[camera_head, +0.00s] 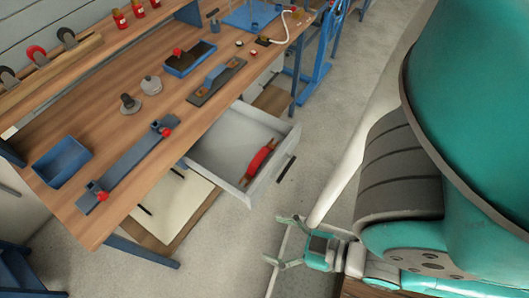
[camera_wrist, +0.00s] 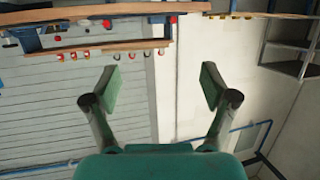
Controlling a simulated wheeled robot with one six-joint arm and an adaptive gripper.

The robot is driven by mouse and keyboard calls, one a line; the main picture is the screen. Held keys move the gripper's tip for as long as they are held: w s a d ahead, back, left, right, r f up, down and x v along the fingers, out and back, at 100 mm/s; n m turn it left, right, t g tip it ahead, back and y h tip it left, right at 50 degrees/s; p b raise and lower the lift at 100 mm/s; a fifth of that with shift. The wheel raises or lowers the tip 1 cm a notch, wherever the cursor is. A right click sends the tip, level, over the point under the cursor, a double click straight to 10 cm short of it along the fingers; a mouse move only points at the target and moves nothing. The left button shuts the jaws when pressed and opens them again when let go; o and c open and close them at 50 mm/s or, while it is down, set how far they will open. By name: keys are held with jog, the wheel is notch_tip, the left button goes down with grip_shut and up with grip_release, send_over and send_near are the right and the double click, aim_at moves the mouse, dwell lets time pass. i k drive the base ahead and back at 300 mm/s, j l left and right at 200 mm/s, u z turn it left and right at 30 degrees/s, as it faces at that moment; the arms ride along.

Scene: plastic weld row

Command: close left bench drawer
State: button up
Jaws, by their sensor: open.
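An open white drawer (camera_head: 233,143) sticks out from under the wooden bench (camera_head: 115,72) in the head view. A red-handled object (camera_head: 260,161) lies inside it near the front. The drawer front (camera_head: 273,178) carries a dark bar handle (camera_head: 286,168). My gripper (camera_head: 277,240) is in front of the drawer and below it in the picture, apart from it, with its fingers spread and nothing between them. In the wrist view my gripper (camera_wrist: 160,90) also shows open and empty. The drawer cannot be made out in the wrist view.
On the bench are a blue tray (camera_head: 62,162), a long blue fixture with red knobs (camera_head: 128,165), a dark-lined tray (camera_head: 190,58) and a grey weight-like piece (camera_head: 151,85). The concrete floor (camera_head: 330,110) right of the drawer is clear.

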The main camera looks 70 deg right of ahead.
aim_at(224, 153)
jog(key=k+l, duration=0.15)
jog(key=k, duration=0.3)
jog(key=k+l+u, duration=0.1)
jog(key=k, duration=0.35)
